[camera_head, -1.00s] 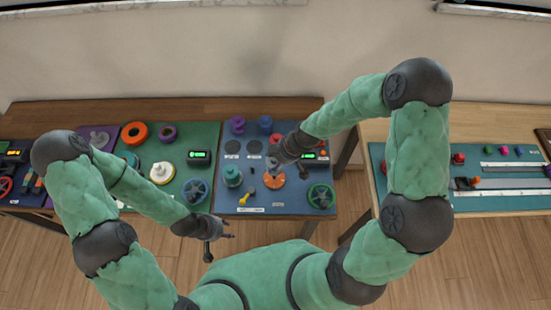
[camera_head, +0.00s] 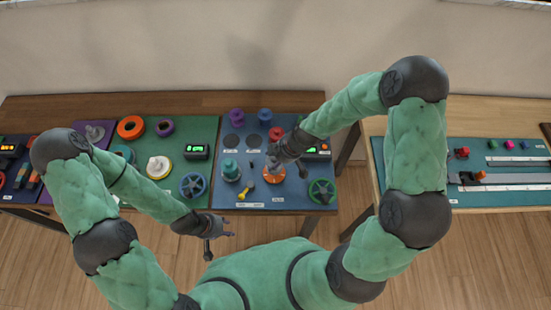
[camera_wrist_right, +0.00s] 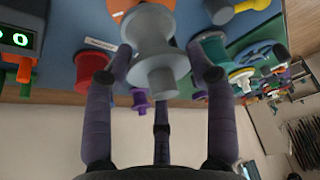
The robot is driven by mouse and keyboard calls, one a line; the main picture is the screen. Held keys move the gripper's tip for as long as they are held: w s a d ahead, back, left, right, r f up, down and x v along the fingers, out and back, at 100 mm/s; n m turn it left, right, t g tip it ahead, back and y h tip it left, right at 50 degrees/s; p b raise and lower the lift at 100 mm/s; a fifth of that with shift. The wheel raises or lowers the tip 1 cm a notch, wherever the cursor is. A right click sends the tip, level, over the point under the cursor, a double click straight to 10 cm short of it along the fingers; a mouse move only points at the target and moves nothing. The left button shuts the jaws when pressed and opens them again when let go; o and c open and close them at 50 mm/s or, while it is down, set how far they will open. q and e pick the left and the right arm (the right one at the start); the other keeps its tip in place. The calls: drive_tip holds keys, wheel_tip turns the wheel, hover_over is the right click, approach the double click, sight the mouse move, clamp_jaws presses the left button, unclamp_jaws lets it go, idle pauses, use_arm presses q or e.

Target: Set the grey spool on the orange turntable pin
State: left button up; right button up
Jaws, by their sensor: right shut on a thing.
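The grey spool (camera_wrist_right: 155,45) is between the fingers of my right gripper (camera_wrist_right: 163,72), which is shut on it, in the right wrist view. In the head view my right gripper (camera_head: 273,164) is over the orange turntable (camera_head: 274,176). In the right wrist view, part of the orange turntable (camera_wrist_right: 122,6) shows right behind the spool's far end. The pin is hidden, and I cannot tell whether the spool touches it. My left gripper (camera_head: 224,228) is empty with its fingers spread, in front of the table edge.
A red spool (camera_head: 276,133), a blue spool (camera_head: 265,115) and a purple spool (camera_head: 237,116) stand behind the turntable. A teal spool (camera_head: 231,170) is to its left, a green handwheel (camera_head: 321,191) to its right. A yellow tool (camera_head: 244,194) lies near the front.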

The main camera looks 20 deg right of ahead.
drive_tip(key=shift+a+b, duration=0.1)
drive_tip(key=shift+b, duration=1.15)
drive_tip(key=shift+f, duration=0.1)
drive_tip(key=shift+f+b, duration=1.05)
drive_tip(key=shift+b, duration=0.3)
drive_tip(key=shift+f, duration=0.15)
drive_tip(key=shift+f+b, duration=0.3)
drive_tip(key=shift+b, duration=0.2)
drive_tip(key=shift+f+b, duration=0.35)
drive_tip(key=shift+b, duration=0.1)
